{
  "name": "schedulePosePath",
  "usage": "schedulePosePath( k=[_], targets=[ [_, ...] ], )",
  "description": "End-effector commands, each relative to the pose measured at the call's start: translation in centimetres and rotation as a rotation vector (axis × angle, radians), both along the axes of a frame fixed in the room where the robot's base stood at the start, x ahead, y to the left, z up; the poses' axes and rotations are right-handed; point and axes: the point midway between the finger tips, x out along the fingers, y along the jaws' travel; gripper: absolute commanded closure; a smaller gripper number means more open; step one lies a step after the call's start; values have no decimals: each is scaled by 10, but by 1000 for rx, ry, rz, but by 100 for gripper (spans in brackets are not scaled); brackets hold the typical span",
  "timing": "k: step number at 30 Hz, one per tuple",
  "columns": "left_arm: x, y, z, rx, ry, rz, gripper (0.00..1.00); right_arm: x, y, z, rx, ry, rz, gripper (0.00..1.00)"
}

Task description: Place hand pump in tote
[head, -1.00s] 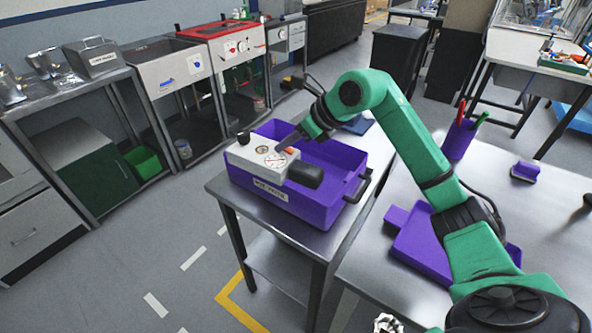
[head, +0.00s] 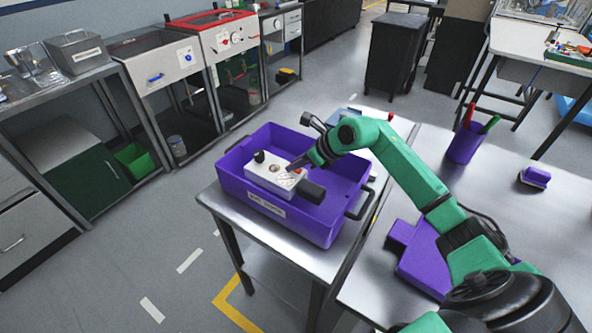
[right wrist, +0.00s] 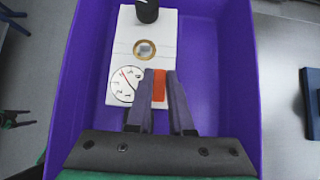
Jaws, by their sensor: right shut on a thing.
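The hand pump (head: 276,177) is a white block with a dial, a round brass fitting, a black knob and a dark cylinder at one end. It is inside the purple tote (head: 325,231), near its left and front walls. My right gripper (head: 294,168) is shut on the pump's orange part, beside the dial. The right wrist view shows the pump (right wrist: 143,30) within the tote (right wrist: 221,60), with both fingers (right wrist: 159,88) around the orange part. I cannot tell whether the pump touches the tote floor.
The tote stands on a small metal table (head: 262,231). Shelving and cabinets (head: 166,72) line the left wall. The tote's right side is empty.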

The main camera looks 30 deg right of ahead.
Motion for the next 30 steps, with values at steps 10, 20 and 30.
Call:
schedulePosePath(
  k=[10, 20, 30],
  targets=[
    [3, -2, 6, -3, -4, 0, 26, 0, 0, -33, 0, -2, 0, 100],
    [-2, -4, 4, -5, 2, 0, 26, 0, 0, -36, -1, 1, 1, 51],
    [-3, -4, 2, -5, 4, -1, 26, -6, -5, -28, -3, -1, -1, 51]
  ],
)
